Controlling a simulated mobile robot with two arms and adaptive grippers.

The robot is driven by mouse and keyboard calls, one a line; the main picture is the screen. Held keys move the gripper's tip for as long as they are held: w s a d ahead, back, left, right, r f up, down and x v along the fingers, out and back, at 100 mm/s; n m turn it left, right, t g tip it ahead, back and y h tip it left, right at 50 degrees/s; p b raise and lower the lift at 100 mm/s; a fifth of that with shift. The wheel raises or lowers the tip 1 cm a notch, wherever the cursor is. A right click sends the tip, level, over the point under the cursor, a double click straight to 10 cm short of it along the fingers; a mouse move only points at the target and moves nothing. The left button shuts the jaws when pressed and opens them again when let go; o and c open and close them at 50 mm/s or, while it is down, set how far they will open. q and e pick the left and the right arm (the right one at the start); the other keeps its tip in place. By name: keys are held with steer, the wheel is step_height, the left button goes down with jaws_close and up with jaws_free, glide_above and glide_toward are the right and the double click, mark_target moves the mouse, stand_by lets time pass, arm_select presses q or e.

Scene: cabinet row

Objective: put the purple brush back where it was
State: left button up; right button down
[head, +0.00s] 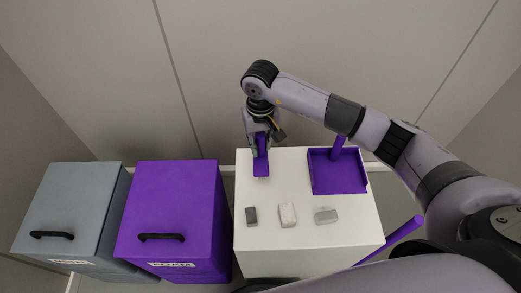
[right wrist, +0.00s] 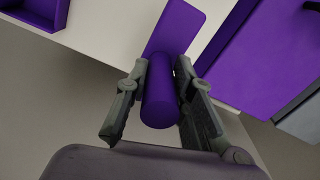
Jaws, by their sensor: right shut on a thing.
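The purple brush (head: 261,167) is at the back left edge of the white table, its flat head over the tabletop. My right gripper (head: 259,136) is shut on the brush's handle, just behind the table's back edge. In the right wrist view the round purple handle (right wrist: 158,104) sits between the two fingers, with the flat head (right wrist: 177,28) reaching over the white top. I cannot tell whether the head touches the tabletop. My left gripper is not in view.
The white table (head: 268,243) holds a purple dustpan (head: 338,174) at back right and a dark block (head: 251,215), white block (head: 288,213) and grey block (head: 326,216) in front. A purple cabinet (head: 180,195) and grey cabinet (head: 75,195) stand left. A purple rod (head: 402,230) is at right.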

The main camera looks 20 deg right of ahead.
mark_target(260, 153)
step_height(260, 153, down, 4)
steer(key=shift+r, duration=0.25)
steer(key=shift+f+p, duration=0.3)
steer(key=shift+f, duration=0.2)
steer(key=c, duration=1.4)
jaws_free()
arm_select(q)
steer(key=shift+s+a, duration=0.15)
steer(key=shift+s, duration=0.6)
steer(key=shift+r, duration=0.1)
